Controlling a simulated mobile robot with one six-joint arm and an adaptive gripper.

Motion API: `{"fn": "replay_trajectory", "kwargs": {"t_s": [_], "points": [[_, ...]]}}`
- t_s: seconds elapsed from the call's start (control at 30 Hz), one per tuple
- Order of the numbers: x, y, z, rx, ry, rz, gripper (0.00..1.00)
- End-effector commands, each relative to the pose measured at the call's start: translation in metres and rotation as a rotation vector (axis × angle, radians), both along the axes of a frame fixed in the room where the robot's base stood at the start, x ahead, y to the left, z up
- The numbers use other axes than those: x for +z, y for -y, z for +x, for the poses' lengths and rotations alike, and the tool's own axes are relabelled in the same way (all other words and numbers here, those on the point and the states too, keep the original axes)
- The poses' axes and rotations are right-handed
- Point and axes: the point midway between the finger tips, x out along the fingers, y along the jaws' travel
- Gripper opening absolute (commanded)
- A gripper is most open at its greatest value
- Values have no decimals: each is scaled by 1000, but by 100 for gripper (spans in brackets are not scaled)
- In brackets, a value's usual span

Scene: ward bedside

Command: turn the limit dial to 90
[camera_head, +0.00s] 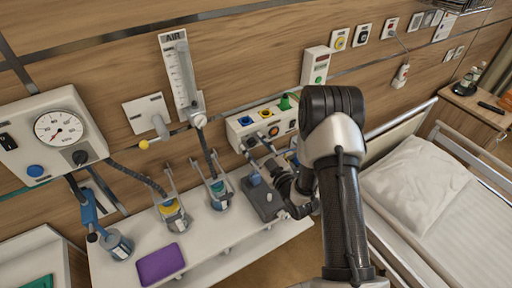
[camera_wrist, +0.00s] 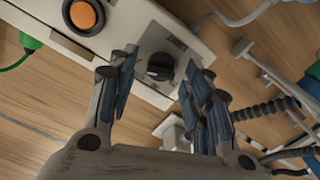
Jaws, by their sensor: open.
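The limit dial, which I take to be the black knob (camera_wrist: 159,66) on a grey plate, shows in the wrist view on the front of a pale wall unit (camera_wrist: 195,45). A light mark shows on the knob, but I cannot read its scale. My gripper (camera_wrist: 160,76) is open, with its blue-padded fingers on either side of the knob and a gap to it on both sides. In the head view my gripper (camera_head: 260,147) is in front of the left part of the same unit (camera_head: 236,124), where the fingers largely hide the dial.
An orange button (camera_wrist: 83,15) sits beside the dial. A green plug (camera_head: 285,102) is at the unit's right end. A corrugated hose (camera_wrist: 266,108) runs near my right finger. A shelf (camera_head: 215,235) with jars and a purple pad (camera_head: 161,264) lies below.

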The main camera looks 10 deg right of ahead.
Motion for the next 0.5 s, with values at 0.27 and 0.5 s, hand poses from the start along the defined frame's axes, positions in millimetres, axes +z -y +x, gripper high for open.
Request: {"fn": "replay_trajectory", "kwargs": {"t_s": [0.27, 0.5], "points": [[0, 0, 0, 0, 0, 0, 32], [0, 0, -1, 0, 0, 0, 16]]}}
